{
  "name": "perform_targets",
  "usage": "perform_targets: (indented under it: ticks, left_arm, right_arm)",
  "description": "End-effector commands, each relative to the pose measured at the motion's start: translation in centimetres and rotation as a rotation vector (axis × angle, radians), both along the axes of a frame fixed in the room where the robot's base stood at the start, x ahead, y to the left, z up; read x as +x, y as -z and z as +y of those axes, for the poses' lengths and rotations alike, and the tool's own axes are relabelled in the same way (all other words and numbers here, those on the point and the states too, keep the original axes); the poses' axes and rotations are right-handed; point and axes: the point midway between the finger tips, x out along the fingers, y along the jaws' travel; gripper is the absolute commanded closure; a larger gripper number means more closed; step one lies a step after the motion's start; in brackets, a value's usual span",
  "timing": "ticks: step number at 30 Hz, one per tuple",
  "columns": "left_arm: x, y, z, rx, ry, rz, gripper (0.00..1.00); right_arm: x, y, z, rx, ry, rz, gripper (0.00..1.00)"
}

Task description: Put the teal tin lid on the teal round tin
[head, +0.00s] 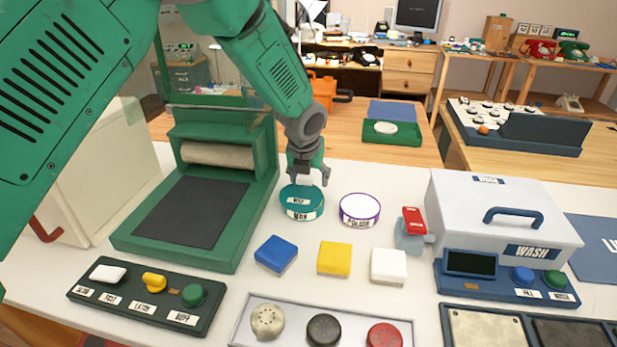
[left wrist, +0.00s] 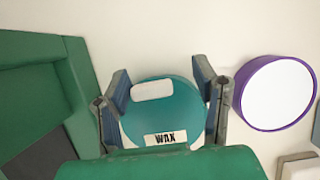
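The teal round tin (head: 302,204) stands on the white table, with white labels on its top and side. In the left wrist view a teal disc (left wrist: 165,110) with a blank white patch and a WAX label fills the space between my fingers. I cannot clearly separate the teal tin lid from the tin; no other teal lid shows. My left gripper (head: 309,178) is at the tin's top, fingers apart on either side of the disc (left wrist: 162,95). Whether they press on its edge is unclear. My right gripper is not in view.
A purple-rimmed tin (head: 360,209) stands close on the right. A green press-like box (head: 245,205) is on the left. Blue (head: 276,253), yellow (head: 334,259) and white (head: 389,266) blocks lie in front. The white WASH box (head: 500,222) is farther right.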

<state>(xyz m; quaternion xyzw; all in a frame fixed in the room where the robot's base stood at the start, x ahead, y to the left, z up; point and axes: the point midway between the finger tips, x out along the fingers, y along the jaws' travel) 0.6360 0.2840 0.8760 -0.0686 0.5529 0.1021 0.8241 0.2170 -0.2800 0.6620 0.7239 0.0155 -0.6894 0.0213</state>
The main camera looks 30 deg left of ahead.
Motion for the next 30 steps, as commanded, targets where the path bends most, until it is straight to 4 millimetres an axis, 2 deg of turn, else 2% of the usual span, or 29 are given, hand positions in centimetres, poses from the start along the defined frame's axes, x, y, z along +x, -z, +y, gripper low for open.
perform_targets:
  ticks: [4, 7, 15, 21, 24, 30]
  left_arm:
    - [-0.1, -0.3, 0.2, -0.003, 0.000, -0.001, 0.46]
    - [-0.4, -1.3, 0.2, -0.004, 0.000, -0.002, 0.46]
    - [-2.5, -6.6, -0.3, -0.005, 0.000, -0.004, 0.46]
    - [-3.7, -9.8, -0.8, -0.003, 0.000, -0.002, 0.46]
    - [-4.1, -10.6, -1.0, -0.002, 0.001, 0.000, 0.46]
    - [-4.4, -11.1, -0.8, -0.003, 0.000, 0.000, 0.46]
  right_arm:
    - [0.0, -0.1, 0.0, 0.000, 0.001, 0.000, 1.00]
    - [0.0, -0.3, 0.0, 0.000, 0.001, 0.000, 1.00]
    - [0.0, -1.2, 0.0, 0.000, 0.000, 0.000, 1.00]
    - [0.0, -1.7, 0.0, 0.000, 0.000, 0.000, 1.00]
    - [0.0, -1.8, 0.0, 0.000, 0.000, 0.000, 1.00]
    - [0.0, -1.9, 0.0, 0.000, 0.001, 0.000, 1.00]
